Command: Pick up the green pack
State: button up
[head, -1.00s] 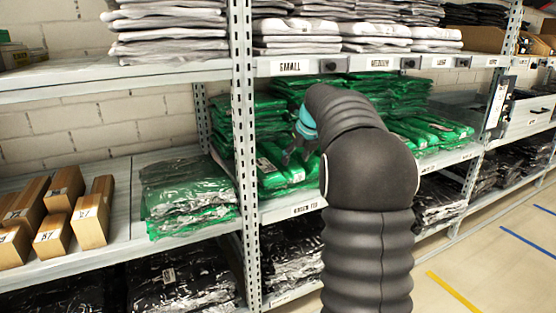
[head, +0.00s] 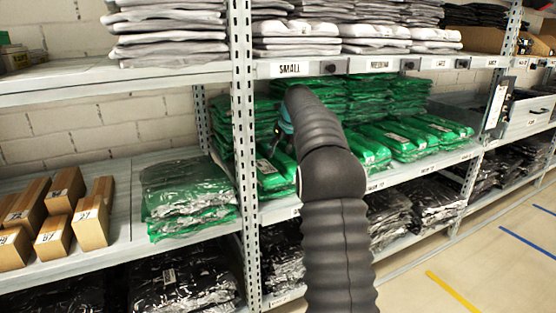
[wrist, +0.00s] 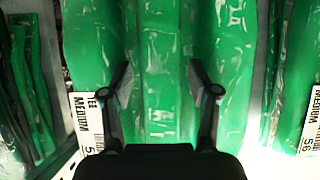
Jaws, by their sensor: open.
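Green packs in clear plastic lie in stacks on the middle shelf (head: 395,181) in the head view. In the wrist view a green pack (wrist: 165,60) fills the middle, right below my gripper (wrist: 163,88). The two fingers are spread apart over this pack, with nothing held between them. I cannot tell whether the fingertips touch it. A white label reading "MEDIUM" (wrist: 88,122) shows on the green plastic by the left finger. In the head view my gripper is at the front of the green stacks, partly hidden by my dark arm.
More green packs lie to the left (wrist: 25,85) and right (wrist: 295,80) in the wrist view. A metal upright (head: 243,150) stands left of my arm. The upper shelf (head: 400,62) with white garments is above. Cardboard boxes (head: 92,220) sit far left.

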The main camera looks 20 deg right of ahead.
jog(key=shift+w+f, duration=0.3)
jog(key=shift+f, duration=0.35)
jog(key=shift+c, duration=0.2)
jog(key=c, duration=1)
jog(key=shift+r, duration=0.25)
